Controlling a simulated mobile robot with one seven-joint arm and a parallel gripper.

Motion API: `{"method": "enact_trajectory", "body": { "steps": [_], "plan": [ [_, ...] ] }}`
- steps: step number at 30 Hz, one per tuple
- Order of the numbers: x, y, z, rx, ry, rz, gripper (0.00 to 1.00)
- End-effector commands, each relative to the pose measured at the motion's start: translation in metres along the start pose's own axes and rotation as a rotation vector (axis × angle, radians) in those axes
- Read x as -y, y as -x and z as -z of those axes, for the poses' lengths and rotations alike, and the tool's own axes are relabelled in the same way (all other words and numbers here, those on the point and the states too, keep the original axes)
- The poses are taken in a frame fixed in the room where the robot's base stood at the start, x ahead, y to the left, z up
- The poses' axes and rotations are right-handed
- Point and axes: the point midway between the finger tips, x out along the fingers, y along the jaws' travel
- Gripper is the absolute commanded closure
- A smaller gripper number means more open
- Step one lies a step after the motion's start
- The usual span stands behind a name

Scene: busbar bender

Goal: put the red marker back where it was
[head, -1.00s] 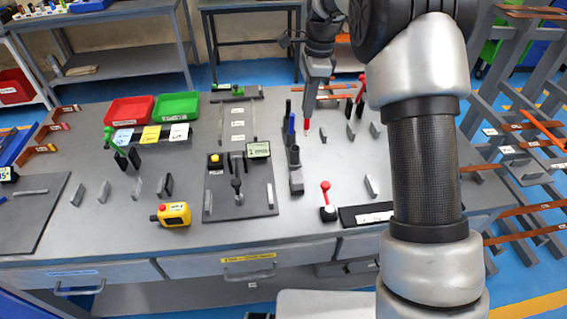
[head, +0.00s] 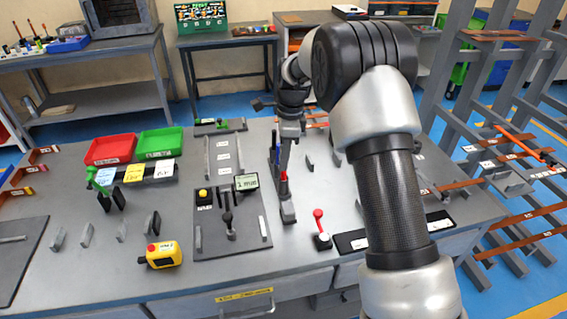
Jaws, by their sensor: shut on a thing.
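My gripper (head: 285,168) is shut on the red marker (head: 284,177), whose red end shows just below the fingertips. The rest of the marker is hidden by the fingers. It is held roughly upright, in line with the dark grey upright holder (head: 287,209) on the bench. I cannot tell whether the marker touches the holder or is above it. A blue marker (head: 277,156) stands upright just left of my gripper.
A red-knobbed lever (head: 320,226) stands right of the holder. Red (head: 110,150) and green (head: 160,143) trays lie further back. My arm hides the bench's right part.

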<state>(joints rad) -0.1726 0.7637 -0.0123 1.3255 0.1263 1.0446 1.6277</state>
Motion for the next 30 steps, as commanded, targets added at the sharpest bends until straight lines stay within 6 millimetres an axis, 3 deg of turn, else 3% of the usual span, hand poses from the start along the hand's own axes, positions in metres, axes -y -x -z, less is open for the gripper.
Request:
{"method": "enact_trajectory", "body": {
  "steps": [3, 14, 15, 18, 26, 30],
  "plan": [
    [0.000, -0.014, 0.001, 0.000, 0.000, -0.001, 1.00],
    [0.000, -0.018, 0.002, 0.000, 0.000, 0.000, 1.00],
    [0.000, -0.018, 0.002, 0.000, 0.000, 0.001, 0.82],
    [0.000, -0.017, 0.002, 0.000, 0.000, 0.001, 0.69],
    [0.000, -0.017, 0.002, 0.000, 0.000, 0.001, 0.69],
    [0.001, -0.007, 0.001, 0.001, 0.000, 0.004, 0.69]
  ]
}}
